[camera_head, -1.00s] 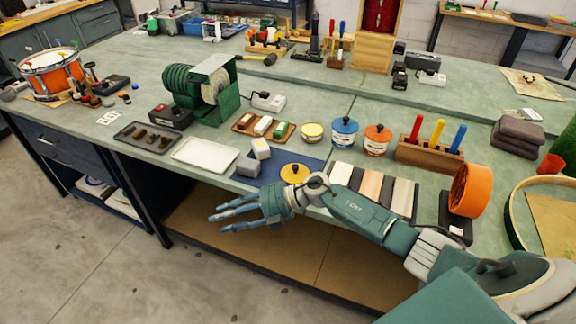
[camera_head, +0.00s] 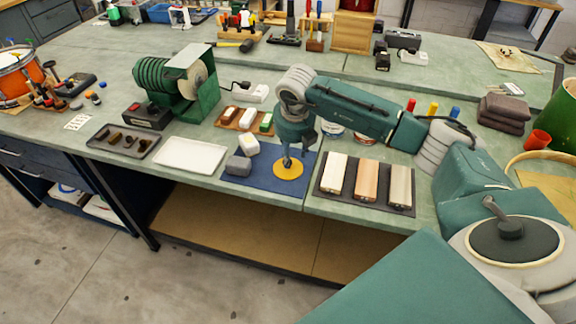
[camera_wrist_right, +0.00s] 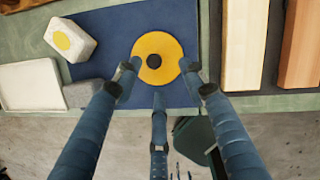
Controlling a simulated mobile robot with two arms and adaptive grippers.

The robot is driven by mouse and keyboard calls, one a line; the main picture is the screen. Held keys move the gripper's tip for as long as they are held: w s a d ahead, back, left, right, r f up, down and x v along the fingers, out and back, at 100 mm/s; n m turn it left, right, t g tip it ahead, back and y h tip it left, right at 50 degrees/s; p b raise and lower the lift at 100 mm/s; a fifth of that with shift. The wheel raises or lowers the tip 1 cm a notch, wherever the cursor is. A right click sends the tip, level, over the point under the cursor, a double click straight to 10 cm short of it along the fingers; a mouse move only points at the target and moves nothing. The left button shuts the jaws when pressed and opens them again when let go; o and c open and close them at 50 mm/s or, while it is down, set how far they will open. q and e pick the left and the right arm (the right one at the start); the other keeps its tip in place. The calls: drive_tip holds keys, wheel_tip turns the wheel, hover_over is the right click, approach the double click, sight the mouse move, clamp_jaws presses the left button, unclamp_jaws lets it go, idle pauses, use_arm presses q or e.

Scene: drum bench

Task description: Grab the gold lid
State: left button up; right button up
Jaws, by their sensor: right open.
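The gold lid (camera_head: 288,171) is a flat round disc with a dark knob at its centre. It lies on a blue mat (camera_head: 258,189) near the front edge of the bench. My right gripper (camera_head: 287,160) points down just above the lid, and its fingers overlap the knob in the head view. In the right wrist view, the gold lid (camera_wrist_right: 157,58) lies between the spread fingertips of my right gripper (camera_wrist_right: 160,75). The gripper is open and holds nothing. Whether a fingertip touches the lid cannot be told. My left gripper is not in view.
A white block (camera_head: 249,145) and a grey block (camera_head: 239,166) sit on the mat left of the lid. A white tray (camera_head: 191,155) lies further left. Wooden bars (camera_head: 367,181) on a dark board lie to the right. My arm partly hides tins behind it.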

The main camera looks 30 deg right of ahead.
drive_tip(key=shift+w+f, duration=0.2)
drive_tip(key=shift+f, duration=0.05)
drive_tip(key=p+x, duration=0.2)
drive_tip(key=x, duration=0.1)
drive_tip(key=shift+w+a+f, duration=0.1)
drive_tip(key=shift+w+f, duration=0.05)
drive_tip(key=shift+w, duration=0.25)
drive_tip(key=shift+w+f, duration=0.15)
drive_tip(key=shift+f, duration=0.45)
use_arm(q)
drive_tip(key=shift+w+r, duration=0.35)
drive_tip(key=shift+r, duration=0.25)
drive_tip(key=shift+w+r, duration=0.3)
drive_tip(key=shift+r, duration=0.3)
use_arm(e)
clamp_jaws()
